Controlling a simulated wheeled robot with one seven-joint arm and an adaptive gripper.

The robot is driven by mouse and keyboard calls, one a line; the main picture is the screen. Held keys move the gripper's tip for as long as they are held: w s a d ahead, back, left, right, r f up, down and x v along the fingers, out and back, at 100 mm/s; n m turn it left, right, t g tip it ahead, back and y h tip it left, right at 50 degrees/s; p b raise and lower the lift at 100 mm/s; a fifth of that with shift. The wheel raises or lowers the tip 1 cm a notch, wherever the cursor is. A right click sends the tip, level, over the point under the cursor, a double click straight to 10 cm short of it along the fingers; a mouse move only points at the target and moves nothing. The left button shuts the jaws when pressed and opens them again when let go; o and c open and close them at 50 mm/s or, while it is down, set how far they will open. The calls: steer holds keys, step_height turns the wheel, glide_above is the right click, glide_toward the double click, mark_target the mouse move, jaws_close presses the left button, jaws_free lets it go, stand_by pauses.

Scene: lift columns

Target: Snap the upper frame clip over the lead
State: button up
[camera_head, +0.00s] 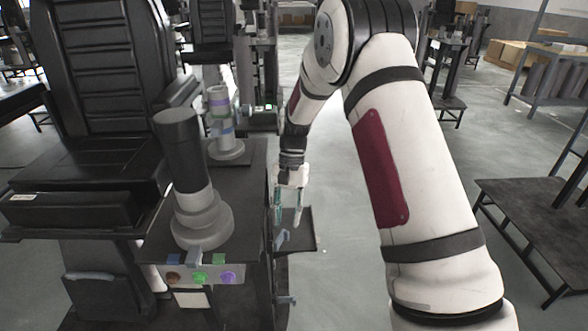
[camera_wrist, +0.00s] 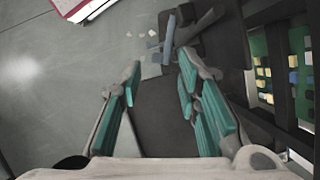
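My gripper (camera_head: 288,215) hangs down beside the right side of the black column unit, above a small dark shelf. Its two teal-padded fingers are spread apart with nothing between them; they also show in the wrist view (camera_wrist: 160,72). A small blue-grey clip-like piece (camera_head: 282,239) sits on the unit's side, just below the fingertips. A blue-grey piece (camera_wrist: 168,40) lies beyond the fingertips in the wrist view. Another small blue-grey piece (camera_head: 285,300) is lower on the same side. I cannot tell which is the upper frame clip, and I cannot make out the lead.
The dark shelf (camera_head: 300,243) juts out below my gripper. A green board with coloured blocks (camera_wrist: 290,62) is behind dark bars at the right of the wrist view. A grey-and-black column (camera_head: 190,205) stands on the unit.

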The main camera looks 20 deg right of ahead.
steer(key=p+v, duration=0.2)
steer(key=v, duration=1)
steer(key=shift+s+d, duration=0.2)
steer(key=shift+d, duration=0.05)
stand_by(0.6)
steer(key=shift+r+p, duration=0.15)
steer(key=shift+p, duration=0.15)
steer(key=shift+r, duration=0.1)
steer(key=v, duration=1.1)
steer(key=shift+r, duration=0.35)
steer(key=shift+o, duration=0.3)
steer(key=shift+w, duration=0.15)
